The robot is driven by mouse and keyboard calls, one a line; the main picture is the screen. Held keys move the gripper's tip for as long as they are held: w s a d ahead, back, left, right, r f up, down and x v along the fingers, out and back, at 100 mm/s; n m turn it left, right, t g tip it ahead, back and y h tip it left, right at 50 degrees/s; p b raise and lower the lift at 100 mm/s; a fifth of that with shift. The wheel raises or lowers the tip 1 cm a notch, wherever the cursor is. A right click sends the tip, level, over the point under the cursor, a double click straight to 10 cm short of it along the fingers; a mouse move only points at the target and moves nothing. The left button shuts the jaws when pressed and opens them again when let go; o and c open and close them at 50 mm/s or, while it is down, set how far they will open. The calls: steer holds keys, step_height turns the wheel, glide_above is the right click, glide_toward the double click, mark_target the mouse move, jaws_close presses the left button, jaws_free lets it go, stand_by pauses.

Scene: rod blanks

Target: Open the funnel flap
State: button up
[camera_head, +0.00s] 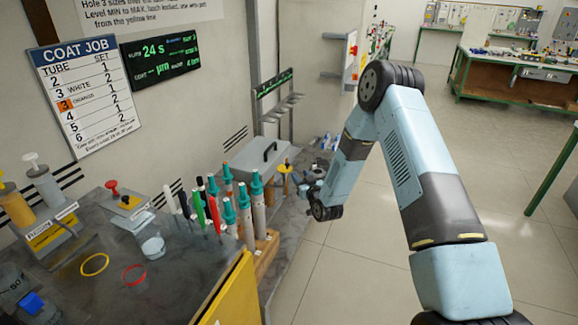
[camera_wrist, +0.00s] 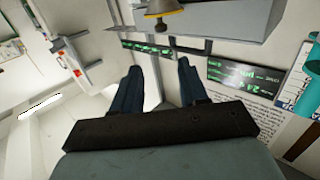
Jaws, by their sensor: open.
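A grey box (camera_head: 256,160) with a dark handle on its top stands at the far end of the bench. A small yellow fitting (camera_head: 285,170) is at its right side. The wrist view shows a brass-yellow, funnel-like piece (camera_wrist: 162,9) at the top edge, beside a grey box face (camera_wrist: 225,20). I cannot tell which part is the flap, or whether it is open. My gripper (camera_wrist: 158,66) is open, with two dark blue fingers apart and nothing between them. In the head view my gripper (camera_head: 306,188) is small, just right of the yellow fitting; contact is unclear.
Several teal-capped tubes (camera_head: 243,205) stand in a wooden rack (camera_head: 262,245) in front of the box. A beaker (camera_head: 153,245), a red ring (camera_head: 134,274) and a yellow ring (camera_head: 95,264) lie nearer. A wall shelf (camera_head: 278,108) is above.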

mark_target(288, 165)
steer(key=x, duration=0.4)
steer(key=f+x, duration=0.1)
steer(key=x, duration=0.8)
steer(key=shift+a+f, duration=0.3)
steer(key=shift+a, duration=0.1)
jaws_close()
